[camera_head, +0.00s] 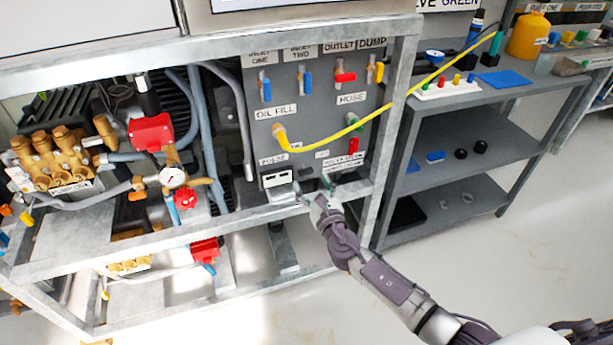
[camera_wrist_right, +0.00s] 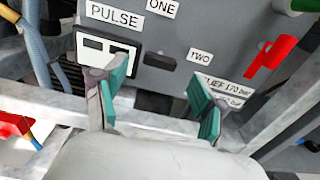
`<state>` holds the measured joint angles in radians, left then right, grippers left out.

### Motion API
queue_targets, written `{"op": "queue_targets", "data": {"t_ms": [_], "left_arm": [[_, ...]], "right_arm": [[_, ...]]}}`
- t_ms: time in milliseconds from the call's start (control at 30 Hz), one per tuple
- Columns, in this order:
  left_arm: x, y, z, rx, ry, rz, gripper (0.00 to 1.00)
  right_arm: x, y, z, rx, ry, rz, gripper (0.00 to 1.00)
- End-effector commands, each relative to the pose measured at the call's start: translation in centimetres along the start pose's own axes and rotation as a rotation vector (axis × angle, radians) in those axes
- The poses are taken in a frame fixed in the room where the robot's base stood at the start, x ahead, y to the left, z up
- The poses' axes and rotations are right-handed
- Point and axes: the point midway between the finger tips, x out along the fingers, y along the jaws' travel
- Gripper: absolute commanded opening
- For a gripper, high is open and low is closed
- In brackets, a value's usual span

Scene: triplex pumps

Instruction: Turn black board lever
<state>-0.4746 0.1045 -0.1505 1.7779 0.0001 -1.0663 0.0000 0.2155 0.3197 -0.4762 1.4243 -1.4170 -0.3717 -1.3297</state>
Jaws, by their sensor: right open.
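The grey panel (camera_head: 310,115) carries several coloured levers and labels. A small black lever-like part (camera_wrist_right: 160,61) sits low on the panel between the PULSE and TWO labels in the right wrist view. It also shows small and dark in the head view (camera_head: 306,173). My right gripper (camera_head: 320,194) is at the lower edge of the panel. In the right wrist view its two green-padded fingers (camera_wrist_right: 165,98) are spread, with nothing between them. The black part lies just beyond the fingertips, and no contact shows. My left gripper is not in view.
The metal frame rail (camera_wrist_right: 150,122) runs under the panel. A yellow hose (camera_head: 350,128) crosses the panel. Grey shelves (camera_head: 465,125) stand at right.

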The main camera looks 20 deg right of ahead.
Motion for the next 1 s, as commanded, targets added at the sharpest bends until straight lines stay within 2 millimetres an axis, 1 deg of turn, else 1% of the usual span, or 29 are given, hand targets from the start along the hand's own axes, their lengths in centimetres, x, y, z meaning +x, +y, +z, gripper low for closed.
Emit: {"op": "queue_targets", "data": {"t_ms": [33, 100, 267, 433, 633, 667, 1000], "left_arm": [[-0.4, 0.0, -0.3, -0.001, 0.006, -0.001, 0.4], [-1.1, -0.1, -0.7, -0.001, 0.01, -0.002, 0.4], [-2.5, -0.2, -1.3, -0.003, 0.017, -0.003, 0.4], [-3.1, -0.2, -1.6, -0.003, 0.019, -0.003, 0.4], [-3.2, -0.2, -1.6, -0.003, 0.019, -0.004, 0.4], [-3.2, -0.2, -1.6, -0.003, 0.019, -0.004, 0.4], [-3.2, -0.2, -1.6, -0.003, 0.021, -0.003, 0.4]], "right_arm": [[1.1, 0.0, -0.1, 0.0, -0.002, 0.0, 0.71], [2.2, 0.0, -0.1, 0.001, -0.001, -0.001, 0.71], [3.7, 0.0, -0.1, 0.002, 0.0, 0.0, 0.71], [4.2, 0.0, -0.1, 0.002, 0.002, 0.0, 0.71], [4.2, 0.0, -0.1, 0.002, 0.001, 0.0, 0.71], [4.2, 0.0, -0.1, 0.002, 0.001, 0.0, 0.69], [4.2, 0.0, -0.1, 0.002, 0.001, 0.0, 0.12]]}}
